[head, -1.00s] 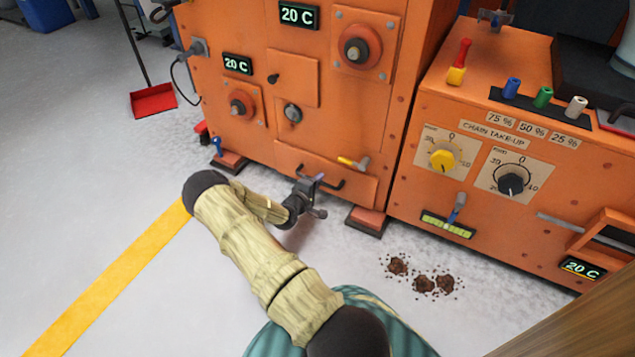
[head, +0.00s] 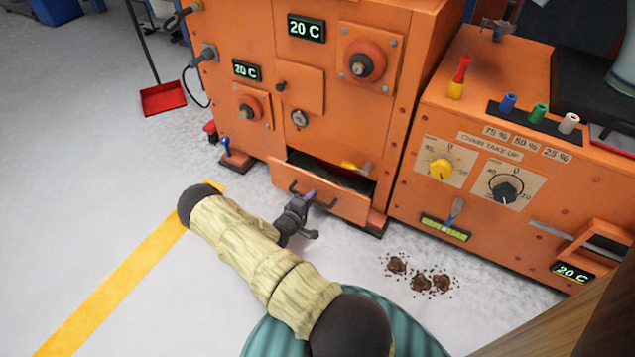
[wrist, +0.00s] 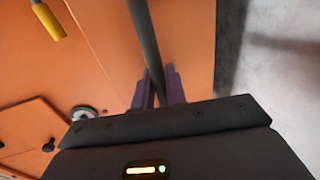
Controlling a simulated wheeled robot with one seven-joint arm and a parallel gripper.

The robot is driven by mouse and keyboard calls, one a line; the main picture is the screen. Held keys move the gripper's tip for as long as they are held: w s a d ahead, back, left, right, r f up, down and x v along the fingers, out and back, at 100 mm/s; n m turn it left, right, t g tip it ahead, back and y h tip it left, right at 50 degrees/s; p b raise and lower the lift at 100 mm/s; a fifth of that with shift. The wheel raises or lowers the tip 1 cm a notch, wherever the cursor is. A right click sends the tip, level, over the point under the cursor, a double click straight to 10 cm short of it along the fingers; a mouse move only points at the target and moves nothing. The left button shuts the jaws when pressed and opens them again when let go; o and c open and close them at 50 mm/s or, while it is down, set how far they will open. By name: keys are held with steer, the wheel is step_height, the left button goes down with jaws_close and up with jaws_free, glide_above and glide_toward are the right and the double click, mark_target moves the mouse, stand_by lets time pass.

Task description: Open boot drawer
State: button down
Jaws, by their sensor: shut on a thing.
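The boot drawer (head: 335,198) is an orange-fronted drawer low on the large orange cabinet. In the head view it stands pulled out, with a dark gap showing behind its front. Its dark bar handle (head: 312,196) runs across the front. My gripper (head: 303,203) is at this handle. In the wrist view the handle bar (wrist: 150,50) passes between the purple fingers of my gripper (wrist: 158,88), which are shut on it. The inside of the drawer is mostly hidden.
A yellow-handled lever (head: 356,167) sits just above the drawer. Dark brown spilled clumps (head: 420,281) lie on the floor to the right. A red dustpan (head: 163,98) stands at the left. The floor left of the yellow line (head: 110,285) is clear.

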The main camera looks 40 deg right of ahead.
steer(key=f+p+v, duration=0.2)
steer(key=p+v, duration=0.2)
steer(key=v, duration=0.6)
steer(key=f+p+v, duration=0.2)
steer(key=p+v, duration=0.3)
steer(key=v, duration=0.5)
steer(key=shift+s+a+f, duration=0.2)
steer(key=shift+s+a, duration=0.1)
steer(key=shift+a, duration=0.2)
steer(key=c, duration=1.5)
jaws_free()
steer(key=p+v, duration=0.2)
steer(key=v, duration=1.5)
steer(key=shift+s+a, duration=0.15)
